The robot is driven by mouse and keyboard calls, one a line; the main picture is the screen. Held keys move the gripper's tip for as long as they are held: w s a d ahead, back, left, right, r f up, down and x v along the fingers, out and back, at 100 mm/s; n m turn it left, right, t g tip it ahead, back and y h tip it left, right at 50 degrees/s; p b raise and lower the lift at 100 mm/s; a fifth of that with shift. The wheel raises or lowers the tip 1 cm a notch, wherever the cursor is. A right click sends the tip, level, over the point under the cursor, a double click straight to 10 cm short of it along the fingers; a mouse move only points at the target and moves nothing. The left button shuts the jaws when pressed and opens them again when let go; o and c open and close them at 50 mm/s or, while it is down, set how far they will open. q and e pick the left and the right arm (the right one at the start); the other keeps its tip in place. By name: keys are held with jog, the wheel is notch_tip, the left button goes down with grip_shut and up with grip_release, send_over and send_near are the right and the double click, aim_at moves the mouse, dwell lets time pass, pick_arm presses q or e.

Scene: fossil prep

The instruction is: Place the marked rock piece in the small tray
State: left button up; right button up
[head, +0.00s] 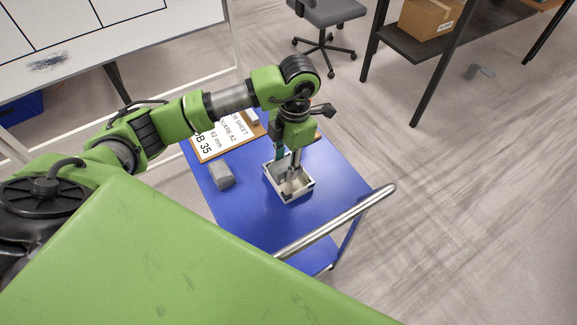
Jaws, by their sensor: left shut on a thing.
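The small tray (299,197) is a pale, open, square box on the blue cart top. My left gripper (289,166) comes down from above, with its fingertips at the tray's opening. It is shut on a small piece that the fingers and tray walls mostly hide. I cannot make out a mark on it. A grey block (222,175) lies on the cart top to the left of the tray, apart from it. My right gripper is not in view.
A clipboard with a printed sheet (213,146) lies at the cart's back left, with a small grey piece (252,117) at its edge. The cart's metal handle (340,218) crosses the front right. The blue top (260,225) is bare in front of the tray.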

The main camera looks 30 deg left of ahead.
pick_arm(q)
jog(key=shift+w+d+f, duration=0.25)
jog(key=shift+w+f, duration=0.15)
jog(key=shift+f, duration=0.1)
notch_tip(320, 180, down, 2)
jog(key=shift+f+p, duration=0.1)
jog(key=shift+p, duration=0.8)
jog(key=shift+f, duration=0.45)
jog(key=shift+f, duration=0.15)
jog(key=o, duration=1.4)
